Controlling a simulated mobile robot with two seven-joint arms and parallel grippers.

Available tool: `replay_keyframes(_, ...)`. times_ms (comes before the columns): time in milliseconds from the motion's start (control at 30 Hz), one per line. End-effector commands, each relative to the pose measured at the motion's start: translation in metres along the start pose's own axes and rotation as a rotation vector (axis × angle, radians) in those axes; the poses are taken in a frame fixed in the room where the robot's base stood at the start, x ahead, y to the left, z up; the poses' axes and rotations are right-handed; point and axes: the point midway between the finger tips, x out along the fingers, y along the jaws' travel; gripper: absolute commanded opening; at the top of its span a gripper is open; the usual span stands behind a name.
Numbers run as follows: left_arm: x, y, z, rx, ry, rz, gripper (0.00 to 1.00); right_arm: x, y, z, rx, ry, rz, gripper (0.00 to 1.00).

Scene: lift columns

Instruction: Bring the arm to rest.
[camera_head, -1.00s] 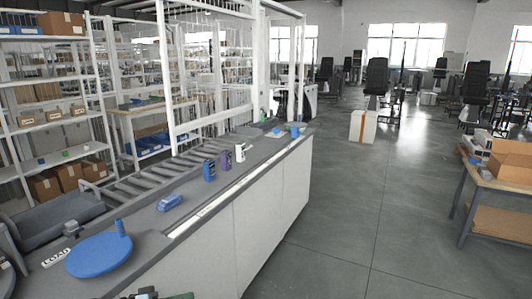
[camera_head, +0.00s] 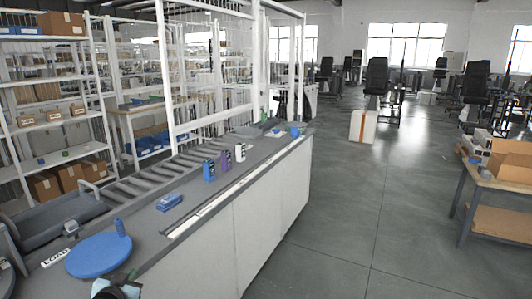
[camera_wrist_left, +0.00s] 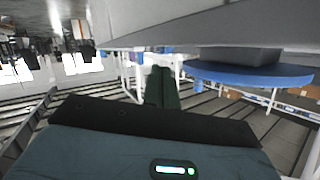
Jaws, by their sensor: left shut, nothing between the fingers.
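My left gripper (camera_head: 118,291) shows at the bottom edge of the head view, in front of the counter and near the round blue turntable (camera_head: 92,258). Most of its arm is out of the picture. In the left wrist view the dark green fingers of my left gripper (camera_wrist_left: 160,80) are together, with nothing between them. The blue turntable also shows there (camera_wrist_left: 240,74), to the right of the fingers and apart from them. My right gripper is not in view.
The grey counter (camera_head: 150,222) holds a blue item (camera_head: 169,202), a blue box (camera_head: 209,170), a purple box (camera_head: 226,161) and a white container (camera_head: 240,152). A roller conveyor (camera_head: 150,183) runs behind. The floor (camera_head: 345,215) to the right is clear up to a wooden table (camera_head: 500,183).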

Motion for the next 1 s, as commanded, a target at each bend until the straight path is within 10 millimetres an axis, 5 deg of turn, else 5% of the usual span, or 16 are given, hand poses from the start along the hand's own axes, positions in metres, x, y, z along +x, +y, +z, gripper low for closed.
replay_keyframes(167, -0.002, -0.007, -0.007, 0.104, 0.058, -0.053, 0.00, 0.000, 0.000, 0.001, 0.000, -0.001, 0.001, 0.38)
replay_keyframes(567, -0.077, 0.083, 0.114, 0.067, -0.078, 0.087, 0.00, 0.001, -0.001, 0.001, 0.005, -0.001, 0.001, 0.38)
replay_keyframes(800, -0.173, 0.149, 0.199, 0.009, -0.201, 0.189, 0.00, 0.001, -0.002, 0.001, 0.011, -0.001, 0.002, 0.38)
replay_keyframes(1000, -0.267, 0.191, 0.247, -0.056, -0.309, 0.256, 0.00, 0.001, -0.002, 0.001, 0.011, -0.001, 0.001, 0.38)
